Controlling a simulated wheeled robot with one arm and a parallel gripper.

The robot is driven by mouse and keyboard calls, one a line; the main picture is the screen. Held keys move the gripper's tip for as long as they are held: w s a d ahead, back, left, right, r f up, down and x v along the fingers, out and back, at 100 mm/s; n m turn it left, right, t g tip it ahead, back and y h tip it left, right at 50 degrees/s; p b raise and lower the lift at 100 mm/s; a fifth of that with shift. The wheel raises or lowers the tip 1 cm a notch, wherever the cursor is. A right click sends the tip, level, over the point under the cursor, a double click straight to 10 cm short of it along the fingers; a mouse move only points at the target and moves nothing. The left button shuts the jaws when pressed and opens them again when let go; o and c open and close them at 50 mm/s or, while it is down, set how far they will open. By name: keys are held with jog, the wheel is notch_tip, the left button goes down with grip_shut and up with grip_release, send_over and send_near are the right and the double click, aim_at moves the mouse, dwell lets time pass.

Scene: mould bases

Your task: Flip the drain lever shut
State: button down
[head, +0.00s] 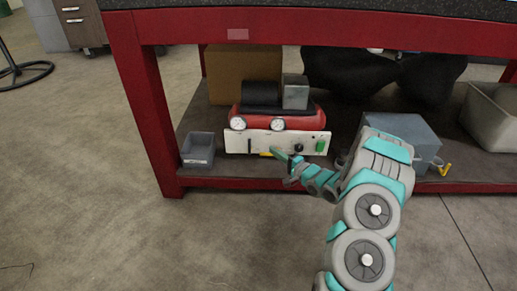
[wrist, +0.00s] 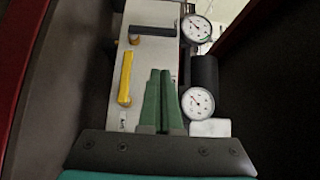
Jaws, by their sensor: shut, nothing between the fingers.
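The white control panel (head: 235,142) is on the front of a red compressor (head: 305,122) on the lower shelf. A yellow lever (head: 265,154) lies sideways along the panel's lower edge, partly hidden by my gripper (head: 279,152). In the wrist view, which is turned on its side, the yellow lever (wrist: 126,78) is left of my green fingertips (wrist: 160,72), with a visible gap in the picture. I cannot tell which lever is the drain lever. A dark lever (head: 249,146) stands upright farther left. It also shows in the wrist view (wrist: 155,31). My gripper is shut and empty.
Two gauges (head: 238,123) (head: 278,125), a black knob (head: 299,147) and a green switch (head: 320,146) are near my gripper. A grey bin (head: 198,148) stands left and a blue-grey box (head: 412,130) right. The red bench frame (head: 146,110) borders the shelf.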

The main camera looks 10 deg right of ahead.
aim_at(250, 146)
jog(key=w+a, duration=0.4)
jog(key=a, duration=0.1)
jog(key=shift+a+b, duration=0.3)
jog(key=shift+b, duration=0.15)
jog(key=shift+r, duration=0.15)
jog(key=shift+a+n+g+p, duration=0.15)
jog(key=shift+n+g+p, duration=0.15)
jog(key=shift+p, duration=0.15)
